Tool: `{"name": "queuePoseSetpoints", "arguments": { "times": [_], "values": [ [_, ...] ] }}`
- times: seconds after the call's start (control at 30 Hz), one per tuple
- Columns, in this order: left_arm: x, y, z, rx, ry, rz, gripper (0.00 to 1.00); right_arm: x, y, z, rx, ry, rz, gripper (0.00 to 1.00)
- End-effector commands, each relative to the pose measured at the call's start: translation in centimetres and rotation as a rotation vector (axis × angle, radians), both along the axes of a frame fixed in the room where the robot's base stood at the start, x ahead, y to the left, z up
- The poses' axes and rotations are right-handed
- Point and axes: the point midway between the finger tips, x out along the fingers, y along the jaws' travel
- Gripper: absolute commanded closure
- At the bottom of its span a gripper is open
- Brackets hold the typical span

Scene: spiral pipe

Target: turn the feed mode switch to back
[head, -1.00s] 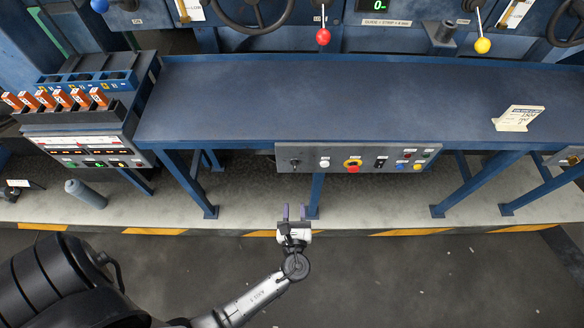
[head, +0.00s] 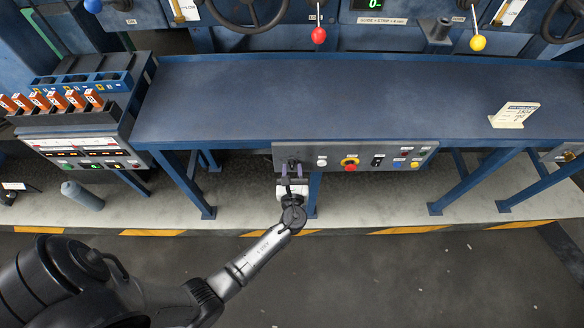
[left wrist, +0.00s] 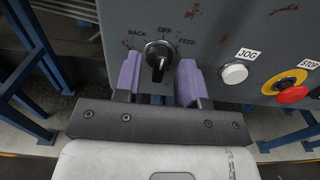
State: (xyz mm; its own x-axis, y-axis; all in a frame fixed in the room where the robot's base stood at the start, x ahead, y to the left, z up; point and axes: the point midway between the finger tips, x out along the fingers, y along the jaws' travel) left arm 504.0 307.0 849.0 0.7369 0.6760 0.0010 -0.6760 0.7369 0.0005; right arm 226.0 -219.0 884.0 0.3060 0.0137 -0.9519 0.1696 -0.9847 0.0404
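The feed mode switch (left wrist: 158,52) is a black knob on the left end of the grey control panel (head: 334,149). Labels BACK, OFF and FEED run left to right above it. Its grip looks nearly vertical, leaning slightly; I cannot tell the exact setting. My left gripper (left wrist: 159,68) is open, with one purple finger on each side of the knob and a visible gap to each. In the head view my left gripper (head: 291,170) reaches up to the panel and partly covers the switch there. My right gripper is not in view.
A white JOG button (left wrist: 234,73) and a red STOP button (left wrist: 292,94) on a yellow ring sit right of the switch. The blue table top (head: 330,100) overhangs behind the panel. A blue table leg (head: 314,195) stands below it. The floor in front is clear.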

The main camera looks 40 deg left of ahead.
Motion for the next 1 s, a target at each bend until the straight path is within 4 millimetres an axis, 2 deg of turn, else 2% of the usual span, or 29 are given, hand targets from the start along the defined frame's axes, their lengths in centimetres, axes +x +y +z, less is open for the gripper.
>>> {"name": "queuePoseSetpoints", "arguments": {
  "times": [0.5,0.8,1.0],
  "values": [
    [0.72,0.7,-0.01,-0.001,0.001,0.0,0.64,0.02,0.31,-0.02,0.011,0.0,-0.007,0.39],
    [0.7,0.68,-0.02,-0.001,0.001,0.0,0.92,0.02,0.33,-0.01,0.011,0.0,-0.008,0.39],
    [0.69,0.68,-0.09,-0.012,-0.01,0.0,0.93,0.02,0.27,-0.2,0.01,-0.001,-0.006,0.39]
  ]
}}
